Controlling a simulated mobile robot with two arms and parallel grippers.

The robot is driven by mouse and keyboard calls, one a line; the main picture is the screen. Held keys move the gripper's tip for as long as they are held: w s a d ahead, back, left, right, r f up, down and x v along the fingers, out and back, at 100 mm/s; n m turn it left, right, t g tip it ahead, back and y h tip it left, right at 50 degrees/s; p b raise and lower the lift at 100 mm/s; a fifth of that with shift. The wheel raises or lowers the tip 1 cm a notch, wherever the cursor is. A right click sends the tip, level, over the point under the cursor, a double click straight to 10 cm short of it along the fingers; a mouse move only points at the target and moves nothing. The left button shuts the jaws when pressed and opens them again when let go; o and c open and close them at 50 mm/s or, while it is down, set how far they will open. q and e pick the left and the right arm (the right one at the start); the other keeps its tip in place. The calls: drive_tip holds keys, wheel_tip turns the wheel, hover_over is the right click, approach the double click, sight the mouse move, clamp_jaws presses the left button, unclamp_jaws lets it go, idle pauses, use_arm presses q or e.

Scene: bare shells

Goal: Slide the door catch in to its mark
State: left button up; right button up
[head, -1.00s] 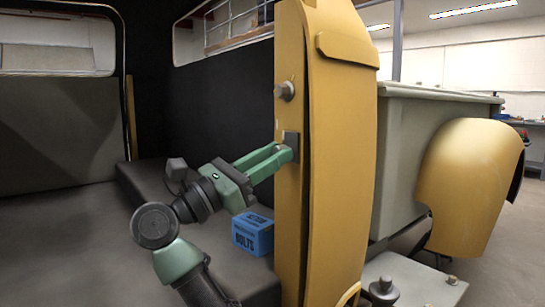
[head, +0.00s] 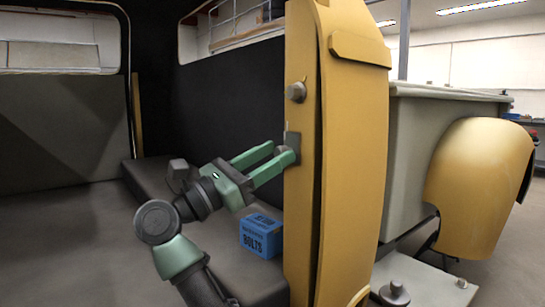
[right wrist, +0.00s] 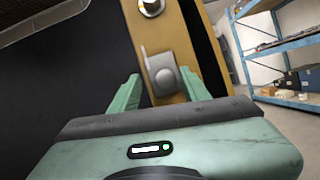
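The door catch is a grey metal plate with a rounded knob (right wrist: 166,78), set on the edge of the yellow door (head: 352,165). In the head view the catch plate (head: 293,142) shows beside my fingertips. My right gripper (head: 280,153) is at the catch with its green fingers spread apart. In the right wrist view the two fingers (right wrist: 160,88) stand on either side of the knob, with gaps between them and it. I cannot make out a mark on the door. My left gripper is not in view.
A round metal stud (head: 296,91) sticks out of the door edge above the catch. A blue bolts box (head: 261,236) sits on the dark bench below my right gripper. A yellow fender (head: 478,188) is to the right. Blue shelving (right wrist: 285,55) stands in the background.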

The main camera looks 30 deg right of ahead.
drive_tip(key=shift+s, duration=0.1)
drive_tip(key=shift+a+f, duration=0.15)
drive_tip(key=shift+a, duration=0.25)
drive_tip(key=p+v, duration=0.1)
drive_tip(key=v, duration=0.6)
drive_tip(key=shift+p, duration=0.3)
drive_tip(key=shift+d, duration=0.1)
